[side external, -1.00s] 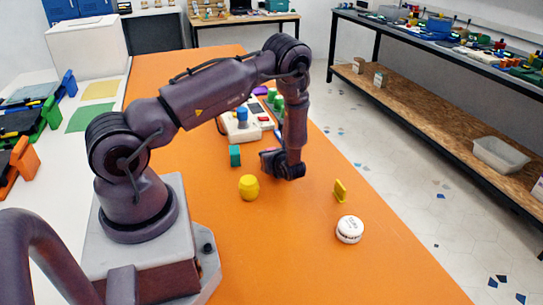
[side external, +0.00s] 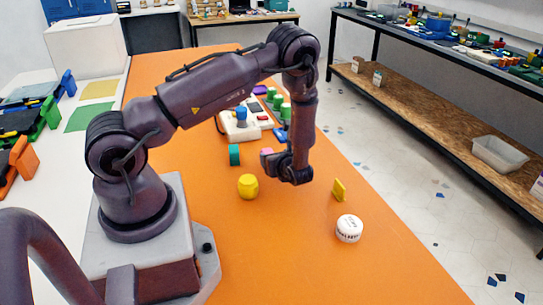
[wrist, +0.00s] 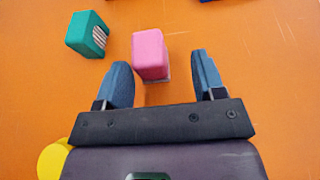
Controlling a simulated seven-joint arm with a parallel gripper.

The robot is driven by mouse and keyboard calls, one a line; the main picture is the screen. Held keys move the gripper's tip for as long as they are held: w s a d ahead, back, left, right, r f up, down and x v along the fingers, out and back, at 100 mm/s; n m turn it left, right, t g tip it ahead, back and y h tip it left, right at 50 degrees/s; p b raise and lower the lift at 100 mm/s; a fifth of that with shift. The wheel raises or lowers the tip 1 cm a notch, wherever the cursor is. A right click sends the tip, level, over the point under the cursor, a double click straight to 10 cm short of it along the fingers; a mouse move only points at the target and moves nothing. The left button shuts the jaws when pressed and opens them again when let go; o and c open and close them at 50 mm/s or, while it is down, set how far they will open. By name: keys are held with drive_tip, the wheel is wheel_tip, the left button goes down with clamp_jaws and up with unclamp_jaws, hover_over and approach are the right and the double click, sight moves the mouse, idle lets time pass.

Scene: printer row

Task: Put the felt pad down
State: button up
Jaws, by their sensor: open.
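A pink block (wrist: 150,54) with a thin pale layer along its near lower edge lies on the orange table. I take it as the felt pad, though its felt is not clear. It shows in part in the side view (side external: 266,152), beside my gripper. My gripper (wrist: 162,66) is open, with its two blue fingertips spread on either side of the block's near end. In the side view my gripper (side external: 279,166) hangs low over the table. Clear gaps show between the block and both fingers, and nothing is held.
A teal block (wrist: 87,34) stands left of the pink one. A yellow barrel-shaped thing (side external: 248,187), an upright yellow piece (side external: 339,190) and a white round tub (side external: 349,229) stand nearer. A white device (side external: 240,124) lies behind. The front table is clear.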

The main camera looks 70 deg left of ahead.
drive_tip(key=v, duration=0.7)
drive_tip(key=s+d+r+n+g+h, duration=0.1)
drive_tip(key=s+d+r+n+h, duration=0.15)
drive_tip(key=r+n, duration=0.45)
drive_tip(key=s+d+r+n+h, duration=0.2)
drive_tip(key=d+r+n+h, duration=0.15)
drive_tip(key=r, duration=0.75)
drive_tip(key=s+d+r+n+t+h, duration=0.6)
drive_tip(key=s+d+r, duration=0.3)
drive_tip(key=d+r, duration=0.2)
drive_tip(key=shift+d+r+n+t+h, duration=0.35)
drive_tip(key=shift+r+n+h, duration=0.15)
drive_tip(key=shift+n+h, duration=0.25)
